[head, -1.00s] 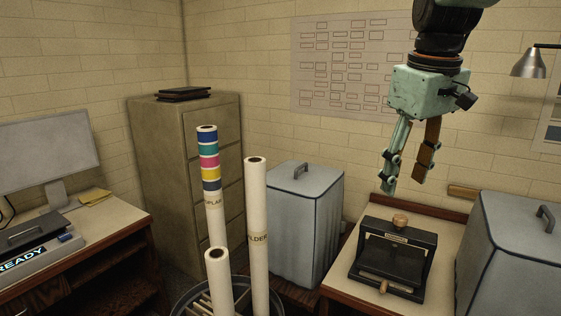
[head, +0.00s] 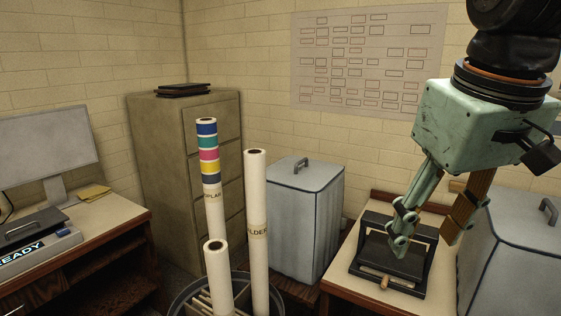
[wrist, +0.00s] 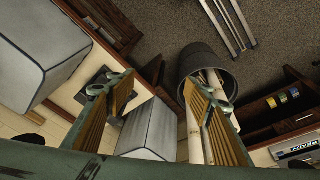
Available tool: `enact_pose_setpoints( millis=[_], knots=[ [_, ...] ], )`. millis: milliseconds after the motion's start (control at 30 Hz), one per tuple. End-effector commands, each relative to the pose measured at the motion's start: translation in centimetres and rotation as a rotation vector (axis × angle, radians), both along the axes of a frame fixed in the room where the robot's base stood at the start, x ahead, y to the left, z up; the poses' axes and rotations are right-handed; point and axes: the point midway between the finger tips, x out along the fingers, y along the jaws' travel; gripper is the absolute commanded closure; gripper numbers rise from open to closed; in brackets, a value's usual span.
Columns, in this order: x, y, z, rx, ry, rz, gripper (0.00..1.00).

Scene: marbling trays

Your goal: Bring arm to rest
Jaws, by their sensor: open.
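My gripper (head: 425,242) hangs at the right of the head view, pale green with fingers pointing down. Its fingers are apart, with nothing between them. In the head view it overlaps the black press-like device (head: 378,268) on the small table, and I cannot tell the height between them. The wrist view shows both fingers of the gripper (wrist: 160,85) spread, with no object held. Part of the device is hidden behind the fingers in the head view.
A grey lidded bin (head: 305,220) stands left of the small table (head: 345,280); another bin (head: 515,250) is at right. A round basket (head: 185,295) holds upright paper rolls. A filing cabinet (head: 165,180) and a desk (head: 110,230) with a monitor (head: 45,150) are at left.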

Motion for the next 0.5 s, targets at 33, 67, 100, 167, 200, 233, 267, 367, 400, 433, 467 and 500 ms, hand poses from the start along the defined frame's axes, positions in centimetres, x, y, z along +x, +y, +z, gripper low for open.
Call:
enact_pose_setpoints(
  millis=[33,67,100,167,200,233,267,367,400,433,467,500],
  knots=[
    [-1.1,0.2,-0.5,0.004,-0.005,-0.010,0.53],
    [-1.6,0.3,-0.7,0.006,-0.008,-0.017,0.53],
    [-2.3,0.4,-1.1,0.009,-0.010,-0.025,0.53],
    [-3.4,0.6,-1.6,0.015,-0.016,-0.040,0.53],
    [-4.1,0.7,-2.0,0.018,-0.019,-0.049,0.53],
    [-4.7,0.8,-2.2,0.020,-0.022,-0.055,0.53],
    [-5.2,0.8,-2.5,0.024,-0.024,-0.062,0.53],
    [-7.0,1.1,-3.5,0.033,-0.031,-0.085,0.53],
    [-7.7,1.2,-4.0,0.036,-0.034,-0.093,0.53],
    [-8.3,1.3,-4.3,0.039,-0.037,-0.099,0.53],
    [-8.8,1.3,-4.6,0.042,-0.039,-0.107,0.53],
    [-9.4,1.4,-5.1,0.046,-0.042,-0.115,0.53]
  ],
)
